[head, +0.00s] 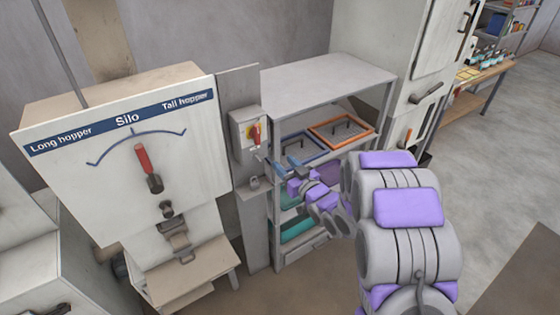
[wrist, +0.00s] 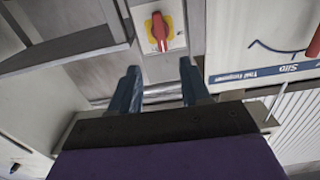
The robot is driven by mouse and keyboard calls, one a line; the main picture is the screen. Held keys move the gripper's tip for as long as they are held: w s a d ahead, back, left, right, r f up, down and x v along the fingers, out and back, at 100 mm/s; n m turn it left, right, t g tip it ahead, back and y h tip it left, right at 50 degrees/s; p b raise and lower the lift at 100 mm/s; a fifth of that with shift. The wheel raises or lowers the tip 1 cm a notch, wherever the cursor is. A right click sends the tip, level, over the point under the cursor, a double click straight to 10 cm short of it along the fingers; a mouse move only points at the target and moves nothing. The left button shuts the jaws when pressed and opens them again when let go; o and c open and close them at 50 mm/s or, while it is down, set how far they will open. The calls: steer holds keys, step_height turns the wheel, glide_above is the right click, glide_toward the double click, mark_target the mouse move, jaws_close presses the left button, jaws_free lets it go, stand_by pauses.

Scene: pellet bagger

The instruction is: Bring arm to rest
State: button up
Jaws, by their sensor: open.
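My gripper (head: 279,164) is open and empty. In the head view its blue fingers reach left toward the grey post, just below and right of the red rotary switch (head: 255,134) on its yellow plate. In the wrist view my gripper (wrist: 160,92) has its two blue fingers spread apart. The red switch (wrist: 160,30) shows beyond and between them, with no finger touching it. My arm stretches in from the lower right, bent and in front of the shelf.
A silo panel (head: 75,170) with a red-handled selector (head: 148,166) stands at left, its handle near Silo. A grey shelf (head: 330,68) holds an orange-framed tray (head: 342,132) and a blue-framed tray (head: 302,147). A cabinet (head: 385,45) stands behind. Floor at right is clear.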

steer(key=shift+s+d, duration=0.1)
steer(key=shift+s, duration=0.05)
steer(key=shift+f, duration=0.1)
stand_by(0.3)
steer(key=s+d+f+m+g+h+b, duration=0.2)
steer(key=s+d+g+h+b, duration=0.25)
steer(key=s+d, duration=0.3)
steer(key=s+d+f+m+g+h+b, duration=0.2)
steer(key=s+d+g+h+b, duration=0.1)
steer(key=s+d+h, duration=0.4)
steer(key=s+a+f+m+g+y+b, duration=0.1)
steer(key=s+g+b, duration=0.4)
steer(key=s, duration=2.9)
steer(key=m+g, duration=0.1)
steer(key=g, duration=0.3)
steer(key=shift+f+m, duration=0.2)
steer(key=shift+m, duration=0.1)
steer(key=shift+y, duration=0.25)
